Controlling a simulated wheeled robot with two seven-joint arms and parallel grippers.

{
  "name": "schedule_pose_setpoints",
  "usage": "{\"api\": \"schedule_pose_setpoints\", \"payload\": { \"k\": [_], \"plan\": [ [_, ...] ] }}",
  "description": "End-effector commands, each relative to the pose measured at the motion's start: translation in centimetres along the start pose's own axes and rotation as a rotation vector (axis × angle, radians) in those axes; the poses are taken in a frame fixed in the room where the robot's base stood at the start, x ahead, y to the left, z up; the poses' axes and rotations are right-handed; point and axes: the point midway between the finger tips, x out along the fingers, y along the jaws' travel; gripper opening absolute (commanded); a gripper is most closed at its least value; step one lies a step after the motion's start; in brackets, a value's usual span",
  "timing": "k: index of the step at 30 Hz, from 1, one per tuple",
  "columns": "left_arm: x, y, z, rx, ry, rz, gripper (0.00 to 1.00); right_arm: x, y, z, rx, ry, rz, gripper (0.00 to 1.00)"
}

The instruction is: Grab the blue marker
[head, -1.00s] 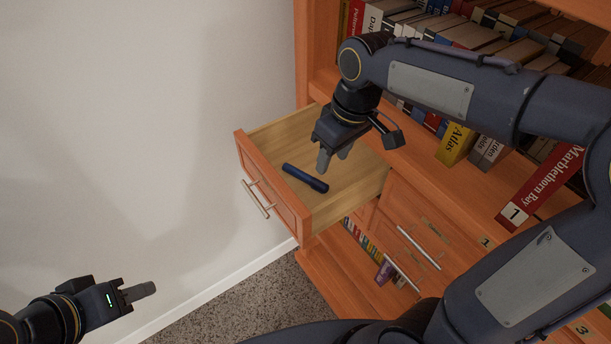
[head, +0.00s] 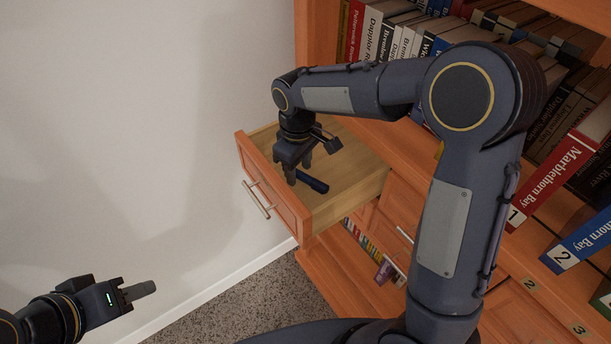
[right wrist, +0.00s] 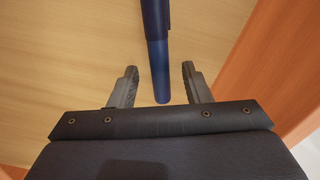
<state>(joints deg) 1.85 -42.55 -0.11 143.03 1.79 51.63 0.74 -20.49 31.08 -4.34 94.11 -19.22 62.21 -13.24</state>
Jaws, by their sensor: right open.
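The blue marker (head: 313,183) lies in the open drawer (head: 352,189). In the right wrist view the marker (right wrist: 157,55) runs from the top edge down to between the two fingers, with a gap on each side. My right gripper (head: 298,174) points down into the drawer over the marker's left end and hides that end. In the right wrist view the right gripper (right wrist: 157,87) is open. My left gripper (head: 143,290) is at the lower left, away from the drawer. Its fingers show side-on, so their opening cannot be told.
The drawer's wooden front (head: 270,190) has a metal handle and faces the lower left. Shelves of books (head: 440,35) stand above and to the right. A white wall (head: 130,120) is at the left, with open space before it.

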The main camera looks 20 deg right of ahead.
Motion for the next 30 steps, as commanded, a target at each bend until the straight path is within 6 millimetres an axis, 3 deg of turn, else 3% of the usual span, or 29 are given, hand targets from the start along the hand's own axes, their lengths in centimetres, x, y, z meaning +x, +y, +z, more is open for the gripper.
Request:
{"api": "schedule_pose_setpoints", "payload": {
  "k": [8, 18, 30],
  "plan": [
    [0.0, 0.0, 0.0, 0.0, 0.0, 0.0, 0.36, 0.34, 0.01, 0.04, 0.001, 0.0, 0.0, 0.42],
    [0.0, 0.0, 0.0, 0.0, 0.0, 0.0, 0.36, 0.31, 0.0, 0.03, 0.001, 0.001, 0.0, 0.0],
    [0.0, 0.0, 0.0, 0.0, 0.0, 0.0, 0.36, 0.3, 0.0, 0.03, 0.001, 0.001, 0.0, 0.0]
  ]
}}
